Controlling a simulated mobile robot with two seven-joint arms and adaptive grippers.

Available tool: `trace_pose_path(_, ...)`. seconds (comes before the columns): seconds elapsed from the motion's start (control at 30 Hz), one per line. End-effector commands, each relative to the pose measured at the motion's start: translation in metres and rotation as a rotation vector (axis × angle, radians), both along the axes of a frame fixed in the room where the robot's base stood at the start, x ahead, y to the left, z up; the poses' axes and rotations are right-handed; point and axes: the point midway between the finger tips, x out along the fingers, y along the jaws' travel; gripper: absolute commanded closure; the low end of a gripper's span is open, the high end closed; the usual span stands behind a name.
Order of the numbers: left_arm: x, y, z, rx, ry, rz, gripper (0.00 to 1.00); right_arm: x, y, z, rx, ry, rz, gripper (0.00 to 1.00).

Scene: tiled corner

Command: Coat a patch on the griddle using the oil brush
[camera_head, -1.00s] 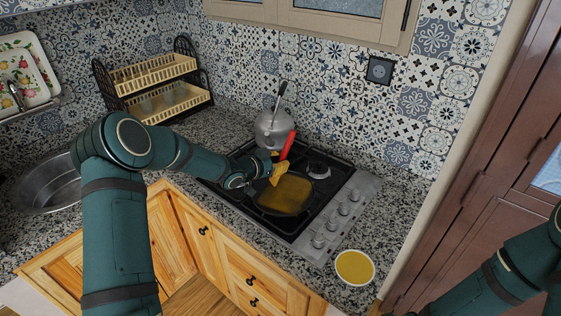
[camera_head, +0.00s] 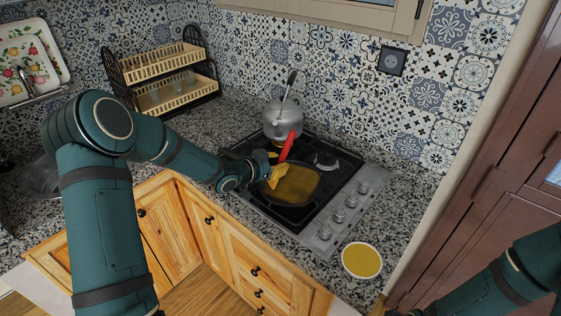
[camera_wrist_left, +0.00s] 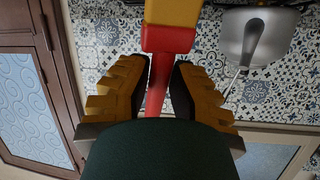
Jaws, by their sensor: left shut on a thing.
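My left gripper (camera_head: 277,176) reaches in from the left, over the left part of the griddle. It is shut on the oil brush, whose red handle (camera_head: 287,146) points up in the head view. In the left wrist view, the red handle (camera_wrist_left: 158,80) sits between the two yellow fingers, with a yellow part (camera_wrist_left: 172,14) beyond it. The griddle (camera_head: 297,186) is a dark pan with a yellow-brown surface on the hob. Whether the bristles touch it cannot be seen. A white bowl of yellow oil (camera_head: 361,260) stands on the counter at the front right.
A metal kettle (camera_head: 283,122) stands on the hob (camera_head: 333,200) behind the griddle. The hob's knobs line its right side. A two-tier rack (camera_head: 165,78) stands at the back left. Bare granite counter (camera_head: 300,245) lies in front of the hob.

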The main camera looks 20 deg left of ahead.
Motion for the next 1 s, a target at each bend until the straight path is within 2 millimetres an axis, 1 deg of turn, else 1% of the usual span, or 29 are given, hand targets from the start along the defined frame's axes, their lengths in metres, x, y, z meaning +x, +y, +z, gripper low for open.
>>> trace_pose_path(0.17, -0.004, 0.001, 0.0, 0.0, 0.0, 0.001, 1.0, 0.0, 0.0, -0.001, 0.0, 0.0, 0.0, 1.0)
trace_pose_path(0.5, -0.031, 0.004, -0.001, 0.0, 0.002, 0.002, 1.0, 0.0, 0.0, -0.006, 0.0, 0.0, 0.0, 1.0)
trace_pose_path(0.6, -0.035, 0.004, -0.001, 0.001, 0.001, 0.001, 1.0, 0.0, 0.0, -0.006, 0.0, 0.0, 0.0, 1.0)
trace_pose_path(0.77, -0.037, 0.006, -0.001, 0.001, 0.003, 0.002, 1.0, 0.0, 0.0, -0.005, 0.0, 0.0, 0.0, 1.0)
trace_pose_path(1.0, -0.035, 0.018, 0.002, 0.0, 0.002, 0.002, 1.0, 0.0, 0.0, 0.005, 0.0, 0.0, 0.0, 1.0)
